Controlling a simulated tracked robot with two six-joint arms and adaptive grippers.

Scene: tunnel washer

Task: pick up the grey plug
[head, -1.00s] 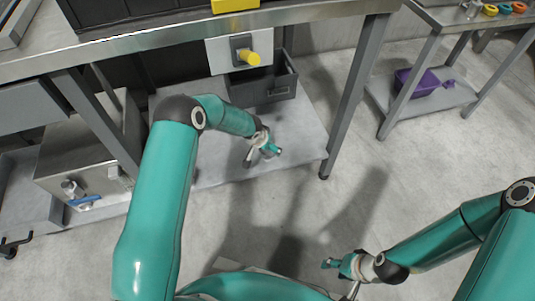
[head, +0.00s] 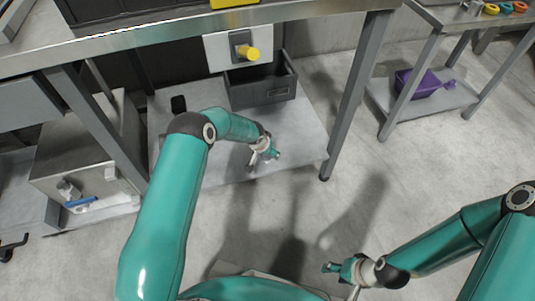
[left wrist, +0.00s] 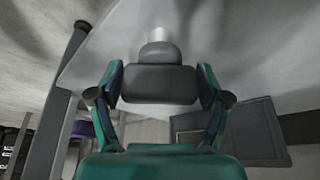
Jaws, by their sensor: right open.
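A grey block with a paler round stem (left wrist: 158,75), which looks like the grey plug, shows in the left wrist view between the two teal fingers of my left gripper (left wrist: 160,95). The fingers lie along both its sides; whether they press on it I cannot tell. In the head view my left gripper (head: 263,157) is over the pale lower shelf (head: 305,140), and I cannot make out the plug there. My right gripper (head: 340,278) is open and empty over the floor at the lower right.
A dark bin (head: 262,88) stands on the shelf behind my left gripper. A yellow knob (head: 249,53) sticks out from a white panel above it. A table leg (head: 352,100) stands to the right. A purple container (head: 420,84) lies on another low shelf. The floor between is clear.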

